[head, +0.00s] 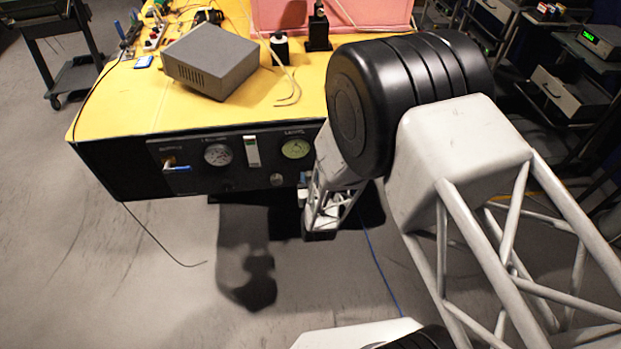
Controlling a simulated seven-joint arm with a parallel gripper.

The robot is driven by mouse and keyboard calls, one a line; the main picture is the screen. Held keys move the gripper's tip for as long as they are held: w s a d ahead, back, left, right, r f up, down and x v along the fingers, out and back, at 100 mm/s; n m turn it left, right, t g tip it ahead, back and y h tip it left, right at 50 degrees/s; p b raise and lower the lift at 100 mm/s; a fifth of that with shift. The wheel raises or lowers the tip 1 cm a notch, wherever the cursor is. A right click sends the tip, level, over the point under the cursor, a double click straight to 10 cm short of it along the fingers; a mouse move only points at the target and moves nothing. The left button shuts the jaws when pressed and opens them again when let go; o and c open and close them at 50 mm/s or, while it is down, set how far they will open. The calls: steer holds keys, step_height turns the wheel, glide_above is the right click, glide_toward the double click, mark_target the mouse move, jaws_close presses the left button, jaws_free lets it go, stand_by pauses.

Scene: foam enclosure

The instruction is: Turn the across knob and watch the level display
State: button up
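A dark control panel (120,176) forms the front of the yellow-topped bench. It bears a blue-handled valve (177,168) at the left, a round white-faced gauge (217,154), a narrow white vertical display (252,150) and a round greenish gauge (296,149). A small round knob (277,179) sits low between the display and the greenish gauge. I cannot make out my gripper's fingers.
A grey metal box (210,60) stands on the yellow bench top (110,108). A black-and-white spool (279,48), a black stand (318,28) and pink foam (360,17) are behind. Shelves (575,80) stand at the right. Floor before the panel's left is mostly clear, with a thin cable (160,243).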

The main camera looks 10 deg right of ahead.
steer(key=shift+c, duration=0.4)
steer(key=shift+n, duration=0.3)
steer(key=shift+a+n, duration=0.1)
steer(key=shift+n, duration=3.2)
steer(key=o, duration=0.9)
steer(key=shift+s, duration=0.15)
